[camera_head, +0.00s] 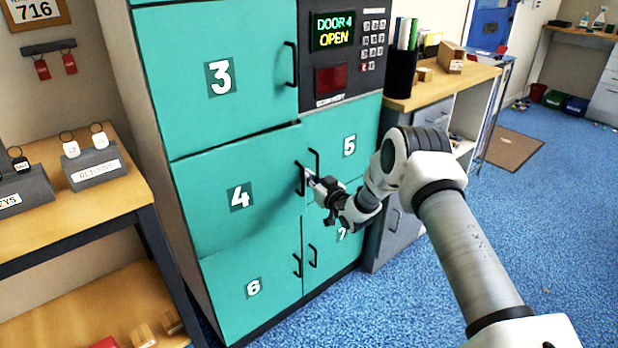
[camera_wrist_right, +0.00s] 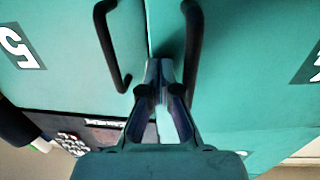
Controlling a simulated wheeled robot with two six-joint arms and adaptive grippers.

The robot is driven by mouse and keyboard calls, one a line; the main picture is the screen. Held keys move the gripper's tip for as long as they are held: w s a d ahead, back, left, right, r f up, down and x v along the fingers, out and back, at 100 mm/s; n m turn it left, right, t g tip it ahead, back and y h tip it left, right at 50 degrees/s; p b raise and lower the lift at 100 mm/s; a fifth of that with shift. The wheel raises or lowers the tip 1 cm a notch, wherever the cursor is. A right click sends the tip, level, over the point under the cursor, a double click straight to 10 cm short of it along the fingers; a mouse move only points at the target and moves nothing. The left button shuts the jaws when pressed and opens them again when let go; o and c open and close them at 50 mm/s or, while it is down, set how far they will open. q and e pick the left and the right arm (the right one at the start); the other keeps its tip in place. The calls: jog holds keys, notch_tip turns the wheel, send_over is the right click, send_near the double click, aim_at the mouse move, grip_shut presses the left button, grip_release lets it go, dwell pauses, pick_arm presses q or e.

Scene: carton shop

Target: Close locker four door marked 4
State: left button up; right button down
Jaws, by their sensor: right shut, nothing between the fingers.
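The teal locker door marked 4 (camera_head: 222,205) looks slightly proud of the cabinet front, its top edge tilted against door 3. The display (camera_head: 333,30) reads "DOOR 4 OPEN". Door 4's black bar handle (camera_head: 300,179) is near its right edge; in the right wrist view that handle (camera_wrist_right: 192,50) is right of the fingers. My right gripper (camera_head: 314,181) is shut and empty, its tips close to door 4's handle edge, between it and door 5's handle (camera_wrist_right: 108,45). In the wrist view the right gripper (camera_wrist_right: 160,68) points at the seam; contact is unclear. My left gripper is not in view.
Door 3 (camera_head: 180,65) is above, door 6 (camera_head: 230,295) below, and door 5 (camera_head: 335,120) to the right; these look flush. A wooden desk (camera_head: 110,205) with key blocks stands left. A wooden-topped counter (camera_head: 435,92) stands right. Blue floor is open at right.

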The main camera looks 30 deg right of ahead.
jog(key=w+b, duration=0.1)
jog(key=w+n+y+b, duration=0.1)
jog(key=w+b, duration=0.1)
jog(key=w+y+b, duration=0.1)
jog(key=shift+w+r+n, duration=0.15)
jog(key=shift+r+n, duration=0.15)
jog(key=shift+r, duration=0.1)
